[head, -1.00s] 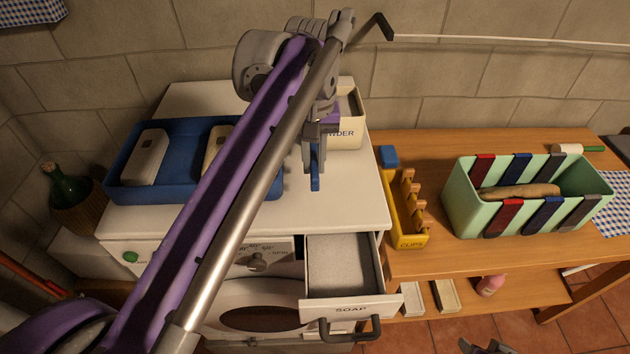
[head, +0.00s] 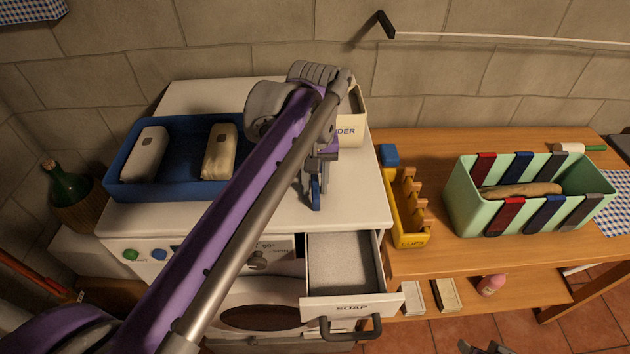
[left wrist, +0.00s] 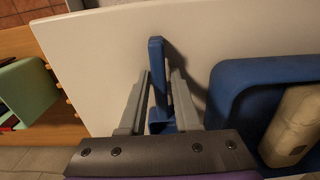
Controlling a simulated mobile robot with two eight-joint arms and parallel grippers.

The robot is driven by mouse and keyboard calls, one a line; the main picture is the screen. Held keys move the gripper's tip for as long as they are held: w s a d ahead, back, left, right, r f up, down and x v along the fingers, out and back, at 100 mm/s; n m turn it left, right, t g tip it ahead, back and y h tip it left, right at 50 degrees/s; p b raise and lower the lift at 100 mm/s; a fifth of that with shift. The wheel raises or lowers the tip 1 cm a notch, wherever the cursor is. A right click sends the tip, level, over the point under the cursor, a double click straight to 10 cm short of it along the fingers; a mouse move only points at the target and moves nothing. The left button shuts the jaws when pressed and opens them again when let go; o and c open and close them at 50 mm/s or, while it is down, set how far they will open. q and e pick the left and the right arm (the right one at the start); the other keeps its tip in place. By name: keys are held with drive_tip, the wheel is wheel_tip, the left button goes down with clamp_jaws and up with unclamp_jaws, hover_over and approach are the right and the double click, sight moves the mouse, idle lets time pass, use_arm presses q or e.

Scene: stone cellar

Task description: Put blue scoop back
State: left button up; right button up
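The blue scoop (head: 316,192) is between the fingers of my left gripper (head: 313,181), over the right part of the white washer top (head: 350,205). The left wrist view shows its narrow blue handle (left wrist: 157,75) sticking out past the two grey fingers, one close on each side. My left gripper looks shut on it. The scoop's near end is partly hidden by the gripper. A cream powder box (head: 350,130) stands behind my gripper, partly covered by it. Only a tip of my right gripper (head: 485,348) shows at the bottom edge.
A blue tray (head: 118,190) with two pale bars is left of the gripper. The soap drawer (head: 350,310) is pulled out in front. A yellow clip box (head: 410,240) and a green striped bin (head: 455,205) stand on the wooden table.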

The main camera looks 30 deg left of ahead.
sight(315, 183)
use_arm(q)
drive_tip(key=shift+o, duration=0.9)
drive_tip(key=shift+r, duration=0.2)
wheel_tip(315, 183, up, 12)
drive_tip(key=p, duration=0.1)
use_arm(e)
drive_tip(key=shift+w+r, duration=0.4)
drive_tip(key=shift+r, duration=0.35)
use_arm(q)
drive_tip(key=shift+f, duration=0.15)
